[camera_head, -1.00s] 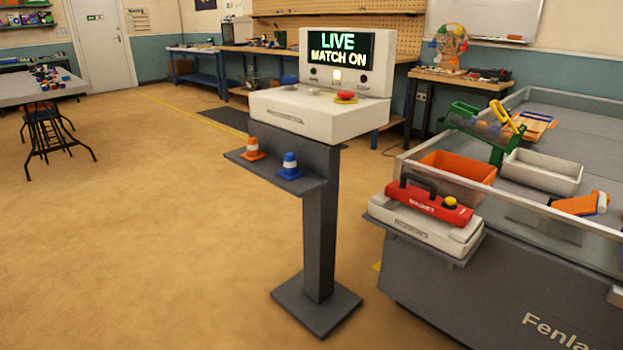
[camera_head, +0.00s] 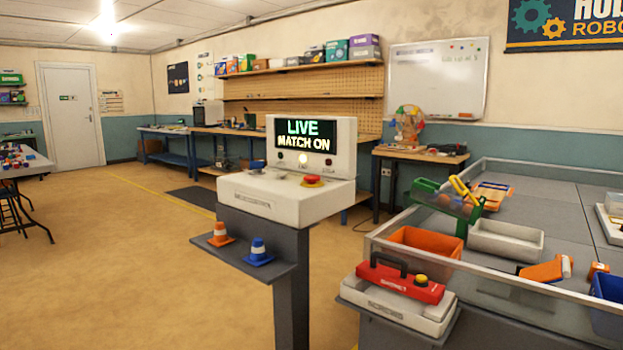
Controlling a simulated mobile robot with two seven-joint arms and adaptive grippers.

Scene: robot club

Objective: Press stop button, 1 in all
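A white control console (camera_head: 258,206) stands on a dark grey post ahead of me, near the middle of the view. Its upright screen (camera_head: 301,134) reads "LIVE MATCH ON", with a glowing lamp (camera_head: 303,159) below it. A red button (camera_head: 313,181) on a yellow base sits on the right of the console's top. A smaller grey knob or button (camera_head: 256,171) is to its left, too small to tell. Neither of my grippers shows in the view.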

